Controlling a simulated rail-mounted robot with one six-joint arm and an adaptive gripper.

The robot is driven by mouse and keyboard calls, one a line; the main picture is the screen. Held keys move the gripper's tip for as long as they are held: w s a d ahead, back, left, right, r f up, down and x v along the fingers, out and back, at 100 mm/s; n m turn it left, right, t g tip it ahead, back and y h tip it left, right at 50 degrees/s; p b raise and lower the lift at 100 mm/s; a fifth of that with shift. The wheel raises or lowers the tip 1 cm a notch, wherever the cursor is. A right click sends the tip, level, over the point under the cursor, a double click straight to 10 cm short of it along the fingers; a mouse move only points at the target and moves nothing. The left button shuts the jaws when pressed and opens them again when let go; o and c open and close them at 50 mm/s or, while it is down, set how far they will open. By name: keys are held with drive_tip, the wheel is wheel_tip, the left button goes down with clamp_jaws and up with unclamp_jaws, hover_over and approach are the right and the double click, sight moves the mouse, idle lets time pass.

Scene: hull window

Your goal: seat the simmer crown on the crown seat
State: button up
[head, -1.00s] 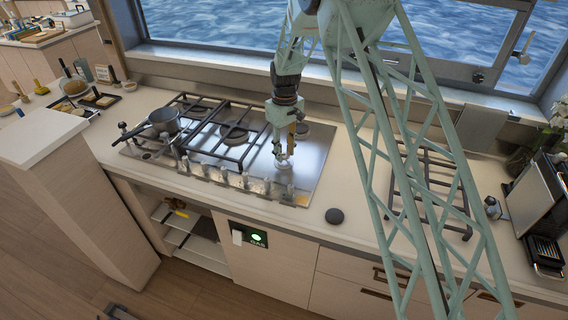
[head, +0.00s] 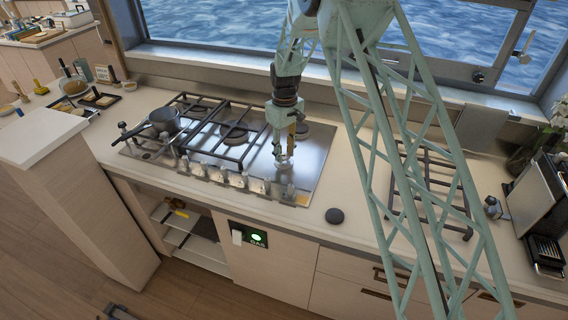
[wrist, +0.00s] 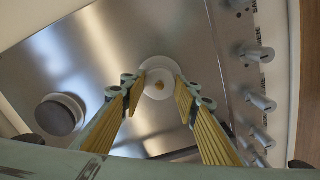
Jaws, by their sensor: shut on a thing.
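My gripper (wrist: 158,86) is shut on a pale round ring, which I take to be the simmer crown (wrist: 157,66). Its fingertips lie at the ring's two sides, and a small brass-coloured spot shows at its middle. In the head view my gripper (head: 284,161) points down over the bare front right part of the steel cooktop (head: 308,165). The ring is too small there to make out clearly. I cannot tell whether it touches the cooktop or is raised. The crown seat is not clearly distinguishable; it may be hidden beneath the ring.
A row of knobs (wrist: 258,53) runs along the cooktop's front edge, near my gripper. A dark burner (wrist: 60,117) stands to one side. A grate (head: 230,130) and a pan (head: 164,120) cover the left part. A dark disc (head: 334,215) lies on the counter.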

drive_tip(key=shift+f+b, duration=0.9)
drive_tip(key=shift+f, duration=0.3)
idle(3.0)
idle(1.0)
drive_tip(key=o, duration=0.7)
drive_tip(key=shift+r+p, duration=0.3)
drive_tip(key=shift+r, duration=1.45)
idle(0.3)
